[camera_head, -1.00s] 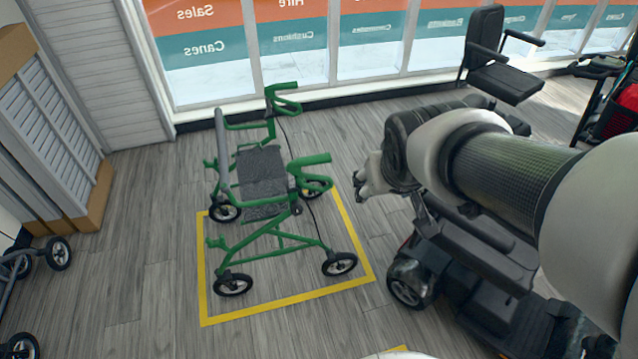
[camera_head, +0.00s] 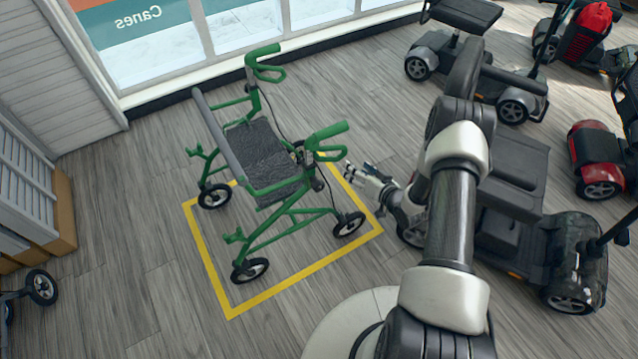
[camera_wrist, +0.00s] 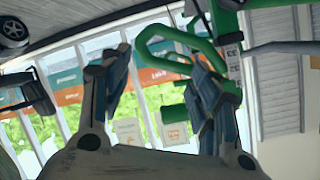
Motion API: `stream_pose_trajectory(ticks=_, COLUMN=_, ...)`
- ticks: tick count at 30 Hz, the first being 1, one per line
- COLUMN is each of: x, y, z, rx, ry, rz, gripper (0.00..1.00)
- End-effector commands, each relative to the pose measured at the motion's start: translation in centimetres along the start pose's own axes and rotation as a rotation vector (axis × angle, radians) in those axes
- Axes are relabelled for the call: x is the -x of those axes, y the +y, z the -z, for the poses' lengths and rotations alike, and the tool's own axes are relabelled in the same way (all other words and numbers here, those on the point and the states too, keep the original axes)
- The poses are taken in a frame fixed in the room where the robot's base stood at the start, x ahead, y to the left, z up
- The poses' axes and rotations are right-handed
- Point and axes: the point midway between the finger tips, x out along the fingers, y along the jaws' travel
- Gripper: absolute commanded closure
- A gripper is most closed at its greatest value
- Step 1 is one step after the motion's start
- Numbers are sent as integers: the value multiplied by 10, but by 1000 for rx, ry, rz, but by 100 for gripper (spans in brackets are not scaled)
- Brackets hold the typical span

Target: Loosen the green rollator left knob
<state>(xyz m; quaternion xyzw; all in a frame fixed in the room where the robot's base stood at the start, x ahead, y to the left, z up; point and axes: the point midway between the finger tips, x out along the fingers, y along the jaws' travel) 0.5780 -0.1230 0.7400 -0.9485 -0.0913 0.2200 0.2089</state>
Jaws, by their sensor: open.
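The green rollator (camera_head: 290,225) stands upright on the floor inside a yellow outline, with a dark seat and two green handles. A small dark knob (camera_head: 318,184) shows on its near frame, below the nearer handle (camera_head: 328,138); I cannot tell if it is the left knob. My gripper (camera_head: 348,172) is open and empty, just right of the nearer handle and apart from the frame. In the wrist view, my open fingers (camera_wrist: 160,82) have a green handle loop (camera_wrist: 180,38) beyond them and a green upright (camera_wrist: 228,45) behind the right finger. No knob is clear there.
Mobility scooters (camera_head: 515,185) stand close on the right, partly behind my arm. A window wall (camera_head: 240,40) runs along the back. Shelving (camera_head: 25,185) and another wheeled frame (camera_head: 38,288) are at the left. Floor left of the rollator is free.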

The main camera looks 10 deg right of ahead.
Motion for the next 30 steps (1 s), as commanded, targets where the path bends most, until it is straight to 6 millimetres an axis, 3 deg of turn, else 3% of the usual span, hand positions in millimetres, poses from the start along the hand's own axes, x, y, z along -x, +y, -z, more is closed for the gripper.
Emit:
stream_pose_trajectory(ticks=1, x=6, y=2, z=-33, rx=-64, ry=23, rz=37, gripper=44)
stream_pose_trajectory(ticks=6, x=34, y=-11, z=-103, rx=-246, ry=141, rz=162, gripper=44)
stream_pose_trajectory(ticks=12, x=66, y=-29, z=-148, rx=-398, ry=246, rz=250, gripper=44)
stream_pose_trajectory(ticks=16, x=74, y=-34, z=-158, rx=-436, ry=276, rz=273, gripper=44)
stream_pose_trajectory(ticks=20, x=66, y=-37, z=-156, rx=-441, ry=280, rz=279, gripper=44)
stream_pose_trajectory(ticks=30, x=3, y=-52, z=-135, rx=-437, ry=279, rz=282, gripper=44)
